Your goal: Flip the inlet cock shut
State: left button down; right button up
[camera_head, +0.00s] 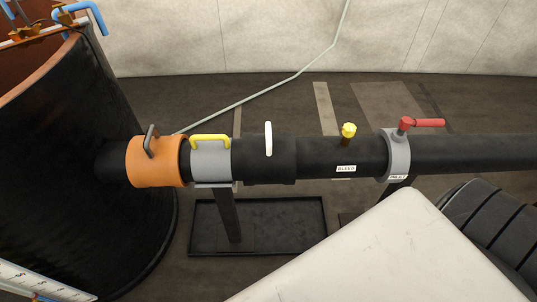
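The inlet cock is a red lever (428,123) on a grey collar (397,152) around the black pipe, right of the middle. A small white label (398,177) sits low on the collar, its print too small to read surely. The lever's hub is on top of the collar. Its handle points right, roughly along the pipe. Neither of my grippers is in view, and nothing touches the lever.
The black pipe (475,154) runs from a large dark tank (70,170) to the right edge. A yellow knob (348,130) by a BLEED label, a white handle (268,138), a yellow handle (210,140) and an orange collar (155,172) lie leftward. A black tray (285,225) is below.

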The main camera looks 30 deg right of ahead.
aim_at(406, 122)
jog(key=z, duration=0.5)
jog(key=k+l+z, duration=0.1)
jog(key=z, duration=0.9)
jog(key=l+z, duration=0.15)
jog(key=z, duration=0.35)
jog(key=k, duration=0.05)
